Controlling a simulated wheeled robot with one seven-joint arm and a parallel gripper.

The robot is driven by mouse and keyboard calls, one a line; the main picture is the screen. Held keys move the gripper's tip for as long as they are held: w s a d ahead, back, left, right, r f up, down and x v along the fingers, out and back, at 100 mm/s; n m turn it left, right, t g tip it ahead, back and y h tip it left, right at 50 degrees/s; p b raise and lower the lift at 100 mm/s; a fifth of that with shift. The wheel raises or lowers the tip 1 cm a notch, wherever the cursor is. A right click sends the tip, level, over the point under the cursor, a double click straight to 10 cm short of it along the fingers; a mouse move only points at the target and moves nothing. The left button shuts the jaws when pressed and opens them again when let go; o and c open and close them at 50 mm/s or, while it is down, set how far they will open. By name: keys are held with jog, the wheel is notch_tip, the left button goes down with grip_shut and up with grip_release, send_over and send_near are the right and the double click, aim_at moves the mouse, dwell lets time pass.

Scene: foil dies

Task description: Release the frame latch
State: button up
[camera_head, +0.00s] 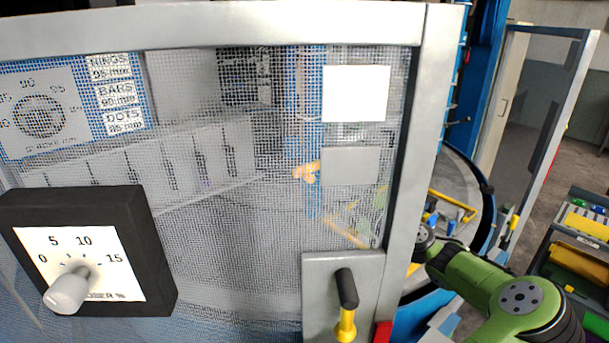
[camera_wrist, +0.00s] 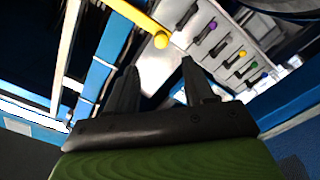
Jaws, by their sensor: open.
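A metal mesh frame (camera_head: 432,120) fills most of the head view. On its lower right a grey plate (camera_head: 316,275) carries a black handle (camera_head: 346,287) with a yellow lower end (camera_head: 346,328); it looks like a latch, but I cannot tell its state. In the wrist view my gripper (camera_wrist: 159,68) is open, its two black fingers apart with nothing seen between them. A yellow bar (camera_wrist: 135,18) with a rounded end lies just beyond the fingertips, apart from them in the picture. I cannot tell whether this is the latch's yellow part. In the head view my gripper is hidden.
A black box with a dial and knob (camera_head: 68,290) is at lower left. The wrist view shows a pale panel with several coloured knobs (camera_wrist: 240,55) at upper right. An open door frame (camera_head: 541,110) and a cart with yellow bins (camera_head: 580,255) stand at right.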

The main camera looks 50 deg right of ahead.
jog(key=p+x, duration=0.3)
jog(key=x, duration=0.9)
jog(key=shift+w+r+p, duration=0.15)
jog(key=shift+w+p, duration=0.1)
jog(key=shift+p, duration=0.15)
jog(key=shift+w, duration=0.6)
jog(key=shift+s, duration=0.1)
grip_shut()
